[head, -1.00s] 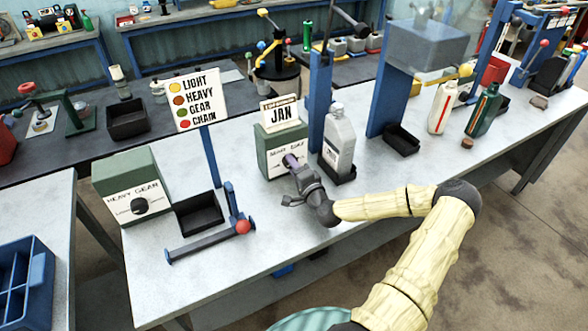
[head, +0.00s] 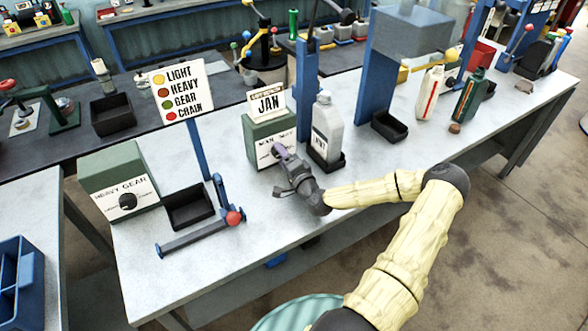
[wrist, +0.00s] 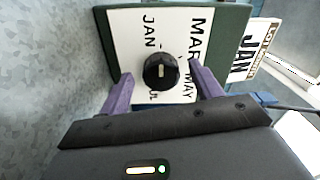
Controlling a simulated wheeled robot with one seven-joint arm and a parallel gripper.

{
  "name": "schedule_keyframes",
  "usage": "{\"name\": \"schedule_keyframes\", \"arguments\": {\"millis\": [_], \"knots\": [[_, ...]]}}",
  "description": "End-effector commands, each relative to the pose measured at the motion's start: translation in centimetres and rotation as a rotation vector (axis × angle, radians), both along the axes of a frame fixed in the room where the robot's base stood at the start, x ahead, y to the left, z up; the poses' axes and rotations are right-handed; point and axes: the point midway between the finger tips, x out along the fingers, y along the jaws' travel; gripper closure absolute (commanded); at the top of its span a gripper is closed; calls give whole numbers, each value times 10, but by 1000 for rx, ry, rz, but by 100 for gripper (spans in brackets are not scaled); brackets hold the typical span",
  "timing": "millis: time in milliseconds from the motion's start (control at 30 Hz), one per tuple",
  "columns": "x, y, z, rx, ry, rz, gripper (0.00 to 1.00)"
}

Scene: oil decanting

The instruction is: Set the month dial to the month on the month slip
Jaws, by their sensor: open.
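The month dial is a black round knob (wrist: 161,72) on the white face of a green box (head: 270,138). Its face carries month names; JAN, MAR and MAY can be read in the wrist view. A pale mark shows on the knob, but I cannot tell which month it points at. The month slip (head: 268,103) stands on top of the box and reads JAN; it also shows in the wrist view (wrist: 248,50). My gripper (wrist: 160,74) is open, its purple fingers on either side of the knob with gaps. In the head view it hides the knob.
A grey bottle (head: 326,130) stands in a black tray just right of the box.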

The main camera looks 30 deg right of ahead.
Motion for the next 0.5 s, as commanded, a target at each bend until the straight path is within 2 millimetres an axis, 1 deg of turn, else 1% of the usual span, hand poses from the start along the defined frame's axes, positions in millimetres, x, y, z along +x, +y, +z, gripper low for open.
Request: {"name": "schedule_keyframes", "arguments": {"millis": [167,500], "knots": [[-20,-2,-1,-1,0,-1,35],[-87,-4,-2,1,1,-3,35]]}}
